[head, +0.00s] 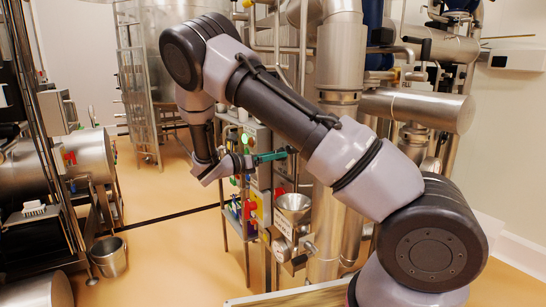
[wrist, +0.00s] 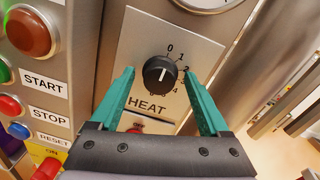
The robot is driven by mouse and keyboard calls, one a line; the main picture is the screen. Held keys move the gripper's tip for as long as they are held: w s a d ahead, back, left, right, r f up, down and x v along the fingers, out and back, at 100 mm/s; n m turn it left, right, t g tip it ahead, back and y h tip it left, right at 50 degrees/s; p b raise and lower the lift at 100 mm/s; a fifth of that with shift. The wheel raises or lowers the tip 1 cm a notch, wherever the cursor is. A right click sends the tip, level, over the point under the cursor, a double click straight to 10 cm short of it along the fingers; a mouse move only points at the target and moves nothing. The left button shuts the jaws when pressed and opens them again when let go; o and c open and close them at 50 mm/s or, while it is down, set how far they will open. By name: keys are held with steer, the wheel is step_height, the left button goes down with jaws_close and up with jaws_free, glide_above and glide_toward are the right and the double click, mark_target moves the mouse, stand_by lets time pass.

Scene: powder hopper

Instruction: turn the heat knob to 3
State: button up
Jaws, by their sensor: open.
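The heat knob (wrist: 160,75) is a black round knob on a metal plate, with the label HEAT below it. Its white mark points up, roughly toward the 0. The numbers 0, 1 and 4 show on its right side; those between are partly hidden or too small to read. My gripper (wrist: 158,73) is open, with one teal finger on each side of the knob. A gap shows between each finger and the knob, and I see no contact. In the head view my gripper (head: 272,156) reaches toward the panels, and the knob cannot be made out.
Left of the plate is a panel with a large red-brown button (wrist: 32,32) and START, STOP and RESET labels. A gauge rim (wrist: 208,4) is above the plate. A red part (wrist: 136,130) shows below HEAT. A metal funnel (head: 293,203) stands below my gripper.

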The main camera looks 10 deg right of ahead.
jaws_close()
steer(key=shift+m, duration=0.4)
steer(key=shift+s+f+m+g+h, duration=0.1)
steer(key=shift+f+m+g+h, duration=0.1)
steer(key=shift+m, duration=4.2)
steer(key=shift+s+f+m+g+h, duration=0.1)
steer(key=shift+m+h, duration=0.1)
steer(key=shift+m, duration=4.2)
